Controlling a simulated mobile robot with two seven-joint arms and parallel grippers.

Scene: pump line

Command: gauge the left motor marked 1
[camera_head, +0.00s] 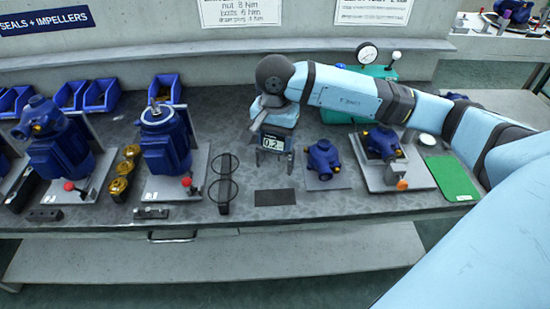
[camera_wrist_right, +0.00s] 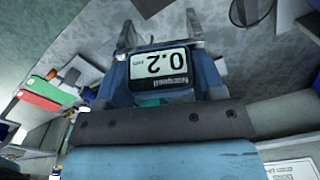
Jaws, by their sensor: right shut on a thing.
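My right gripper (camera_head: 277,122) is shut on a digital gauge (camera_head: 275,143) whose display reads 0.2. The gauge fills the middle of the right wrist view (camera_wrist_right: 160,68), with two grey prongs sticking out from it. It appears to be above the bench, behind a dark mat. A blue motor (camera_head: 62,150) with a pump head on top stands at the far left. Another blue motor (camera_head: 166,146) with a bare top and shaft stands to its right, left of my gripper. I cannot read a number on either. My left gripper is not in view.
Brass parts (camera_head: 121,178) stand between the motors. A black two-ring stand (camera_head: 223,186), the dark mat (camera_head: 275,197) and a small blue pump part (camera_head: 323,158) lie along the front. A fixture (camera_head: 405,175) and green mat (camera_head: 452,178) are at right. Blue bins (camera_head: 100,96) line the back.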

